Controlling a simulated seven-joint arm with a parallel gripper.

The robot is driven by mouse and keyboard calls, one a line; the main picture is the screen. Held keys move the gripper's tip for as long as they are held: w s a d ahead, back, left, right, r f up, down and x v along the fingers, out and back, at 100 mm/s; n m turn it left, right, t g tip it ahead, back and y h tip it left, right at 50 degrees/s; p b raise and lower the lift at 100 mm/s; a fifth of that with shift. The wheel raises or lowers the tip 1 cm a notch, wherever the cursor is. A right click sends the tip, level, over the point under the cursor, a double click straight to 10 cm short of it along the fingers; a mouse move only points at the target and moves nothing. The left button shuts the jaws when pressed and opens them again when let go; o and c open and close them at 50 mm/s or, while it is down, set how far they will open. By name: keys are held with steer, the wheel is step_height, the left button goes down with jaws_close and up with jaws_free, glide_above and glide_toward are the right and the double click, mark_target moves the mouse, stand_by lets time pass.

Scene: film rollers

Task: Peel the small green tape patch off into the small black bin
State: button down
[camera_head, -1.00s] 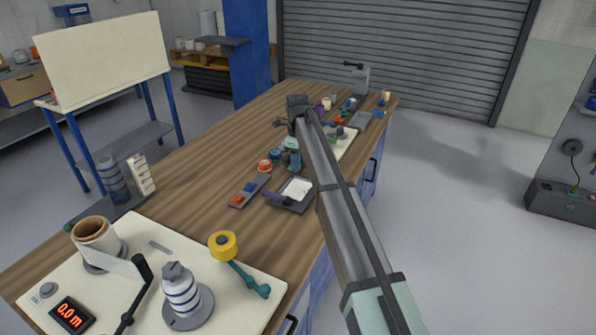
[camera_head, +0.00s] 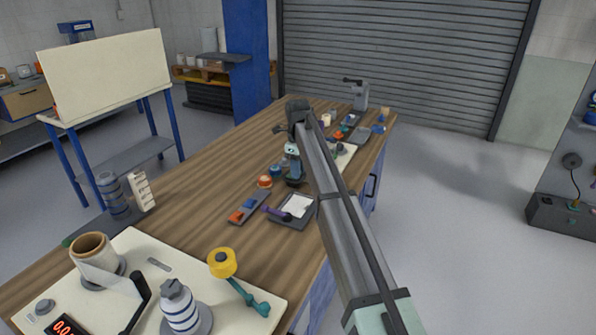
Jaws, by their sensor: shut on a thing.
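My gripper (camera_head: 294,176) points down over the middle of the wooden bench (camera_head: 190,185), at the end of my long arm. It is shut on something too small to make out. It is right beside a blue roll (camera_head: 275,170) and an orange roll (camera_head: 265,182), behind a dark tray (camera_head: 277,222) with a white sheet. I cannot make out the small green tape patch. I cannot pick out the small black bin; my arm hides part of the bench's right side.
A cream board (camera_head: 205,287) in front carries a yellow roll (camera_head: 222,262).

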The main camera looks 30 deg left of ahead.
steer(key=shift+r, duration=1.05)
steer(key=shift+w+d+f, duration=0.1)
steer(key=shift+d+f, duration=0.05)
steer(key=shift+f, duration=0.1)
steer(key=shift+w+a+f, duration=1.15)
steer(key=shift+w+f, duration=0.6)
steer(key=shift+w, duration=0.3)
steer(key=shift+w+a+f, duration=1.1)
steer(key=shift+w+f, duration=0.65)
steer(key=shift+w, duration=0.3)
steer(key=shift+w+a+f, duration=1.15)
steer(key=shift+w+f, duration=0.6)
steer(key=shift+w, duration=0.3)
